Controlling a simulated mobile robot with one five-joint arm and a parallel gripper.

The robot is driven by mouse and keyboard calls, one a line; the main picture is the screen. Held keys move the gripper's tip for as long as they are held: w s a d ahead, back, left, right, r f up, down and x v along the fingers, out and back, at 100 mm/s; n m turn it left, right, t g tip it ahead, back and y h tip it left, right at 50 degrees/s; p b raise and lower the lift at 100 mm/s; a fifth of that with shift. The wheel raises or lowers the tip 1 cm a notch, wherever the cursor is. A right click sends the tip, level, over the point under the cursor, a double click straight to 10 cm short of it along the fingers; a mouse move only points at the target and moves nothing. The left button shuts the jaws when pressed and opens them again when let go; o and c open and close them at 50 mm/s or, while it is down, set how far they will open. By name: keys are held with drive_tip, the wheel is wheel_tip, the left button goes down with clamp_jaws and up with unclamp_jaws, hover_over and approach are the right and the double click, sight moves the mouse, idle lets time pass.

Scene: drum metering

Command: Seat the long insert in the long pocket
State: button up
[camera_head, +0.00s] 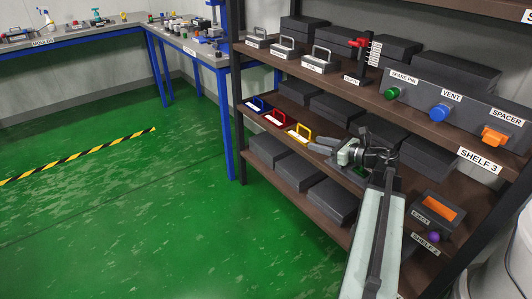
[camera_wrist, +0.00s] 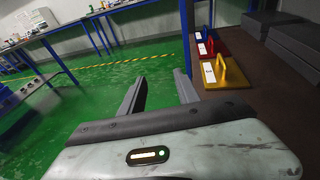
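My gripper (camera_head: 318,143) is at the front of the middle shelf, right of the yellow-handled plate. In the wrist view its two fingers (camera_wrist: 158,82) are apart with nothing between them. On that shelf stand a blue-handled plate (camera_head: 256,106), a red-handled plate (camera_head: 276,118) and a yellow-handled plate (camera_head: 298,132), each with a white label. The red (camera_wrist: 208,50) and yellow (camera_wrist: 222,74) ones also show right of the fingers in the wrist view. A green part shows partly behind my gripper. I cannot tell which thing is the long insert or where the long pocket is.
The upper shelf (camera_head: 350,90) holds grey handled blocks (camera_head: 284,48), a red-topped stand (camera_head: 357,62) and a panel with green, blue and orange knobs (camera_head: 455,100). An EJECT box (camera_head: 435,214) is lower right. Blue-legged benches (camera_head: 85,33) stand far left. The green floor (camera_head: 130,200) is open.

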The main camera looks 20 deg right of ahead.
drive_tip(key=w+a+n+g+y, duration=0.2)
drive_tip(key=w+a+n+y, duration=0.1)
drive_tip(key=a, duration=1.5)
drive_tip(key=shift+w+a+f+y+b, duration=0.3)
drive_tip(key=shift+w+a+f+b, duration=0.1)
drive_tip(key=shift+w, duration=0.1)
